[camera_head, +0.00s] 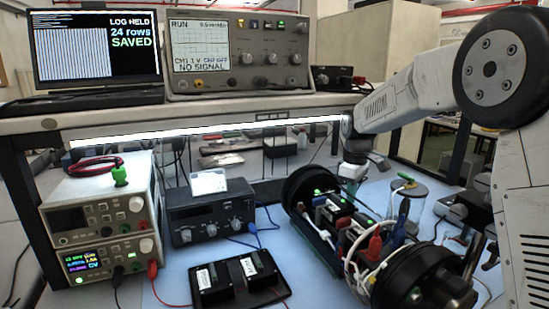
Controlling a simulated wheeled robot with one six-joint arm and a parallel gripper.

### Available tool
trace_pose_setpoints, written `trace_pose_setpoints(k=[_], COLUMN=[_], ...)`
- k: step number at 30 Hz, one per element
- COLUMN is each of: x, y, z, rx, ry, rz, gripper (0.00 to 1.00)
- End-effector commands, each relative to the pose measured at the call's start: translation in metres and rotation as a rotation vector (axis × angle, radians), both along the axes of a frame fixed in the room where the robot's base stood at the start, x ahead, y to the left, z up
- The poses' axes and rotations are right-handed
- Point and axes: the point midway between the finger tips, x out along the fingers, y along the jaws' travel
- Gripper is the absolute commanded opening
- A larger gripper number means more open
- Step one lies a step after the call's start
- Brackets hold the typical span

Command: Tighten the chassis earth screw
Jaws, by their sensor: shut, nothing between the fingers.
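My gripper (350,184) points down at the back of the opened cylinder chassis, above its far black end ring (308,186). It is shut and looks empty. The chassis lies on the blue bench top, with a near black end cap (412,283) and dark modules (338,222) between. Red and blue connectors (375,246) and white cables (358,262) crowd its near half. I cannot make out the earth screw among these parts.
Stacked power supplies (98,220) and a dark instrument (211,218) stand at left and centre. A black tray (238,282) with two blocks lies in front.

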Motion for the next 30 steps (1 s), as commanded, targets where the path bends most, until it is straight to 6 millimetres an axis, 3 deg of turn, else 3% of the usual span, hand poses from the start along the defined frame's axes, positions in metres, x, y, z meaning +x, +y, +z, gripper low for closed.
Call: trace_pose_setpoints(k=[30], x=[-0.0106], y=[0.0087], z=[0.0013], rx=[0.002], ry=[-0.004], rz=[0.001], gripper=[0.0])
